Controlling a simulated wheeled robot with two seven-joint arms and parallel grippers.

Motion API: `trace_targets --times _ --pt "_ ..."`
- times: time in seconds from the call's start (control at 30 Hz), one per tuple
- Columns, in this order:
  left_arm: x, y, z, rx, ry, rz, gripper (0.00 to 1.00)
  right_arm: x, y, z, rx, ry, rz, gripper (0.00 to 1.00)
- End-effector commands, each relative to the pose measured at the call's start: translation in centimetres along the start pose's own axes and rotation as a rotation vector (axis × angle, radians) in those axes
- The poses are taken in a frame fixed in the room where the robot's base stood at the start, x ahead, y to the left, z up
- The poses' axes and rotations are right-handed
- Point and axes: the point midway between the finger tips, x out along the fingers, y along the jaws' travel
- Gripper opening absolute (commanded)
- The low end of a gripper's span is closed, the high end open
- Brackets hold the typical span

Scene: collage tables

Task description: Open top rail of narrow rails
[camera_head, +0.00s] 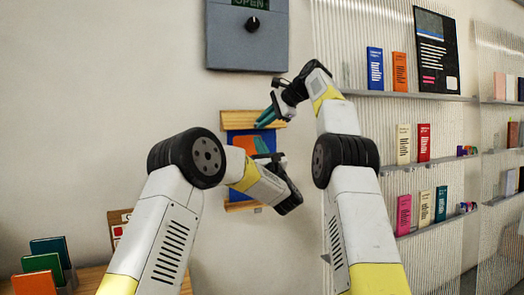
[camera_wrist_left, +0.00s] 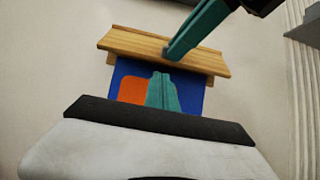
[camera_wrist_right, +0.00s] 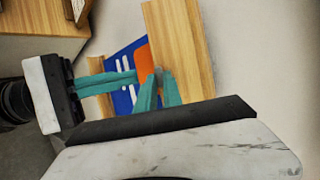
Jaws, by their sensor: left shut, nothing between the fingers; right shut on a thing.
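The top rail (camera_head: 240,118) is a narrow wooden strip on the wall, above a blue poster (camera_head: 236,137) with orange and teal shapes. In the left wrist view the top rail's front board (camera_wrist_left: 130,42) stands tilted out from a back strip. My right gripper (camera_head: 266,117) is shut on the top rail; its teal fingertips (camera_wrist_right: 160,80) meet the board's edge. My left gripper (camera_wrist_right: 130,77) is shut and empty in front of the poster, below the top rail; its fingers (camera_wrist_left: 162,82) point up. The bottom rail (camera_head: 238,206) is partly hidden by my left arm.
A grey box with a knob (camera_head: 235,45) hangs above the rails. Shelves with several books (camera_head: 403,144) are on the right. A wooden table (camera_head: 90,280) with upright cards (camera_head: 42,265) is at lower left. The wall left of the rails is clear.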

Motion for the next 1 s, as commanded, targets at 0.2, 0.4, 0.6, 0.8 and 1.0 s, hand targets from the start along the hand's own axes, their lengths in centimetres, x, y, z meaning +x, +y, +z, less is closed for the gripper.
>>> trace_targets --times 0.2,0.4,0.6,0.8,1.0 --pt "3.2 0.0 0.0 0.0 0.0 0.0 0.0 0.0 0.0 0.0 0.0 -0.001 0.001 0.0" --pt "4.2 -0.1 0.0 0.001 0.001 -0.002 0.0 0.0 0.0 0.0 0.0 -0.001 0.002 0.0" --pt "4.3 -0.1 0.0 0.001 0.0 -0.002 0.0 0.0 0.1 0.0 0.0 -0.001 0.002 0.0" --pt "4.2 0.0 0.7 -0.001 0.021 -0.001 0.0 0.0 0.1 0.0 0.0 -0.001 0.002 0.0" --pt "3.8 -0.1 1.6 -0.001 0.057 -0.002 0.0 0.1 0.1 -0.1 0.001 0.0 0.003 0.0"
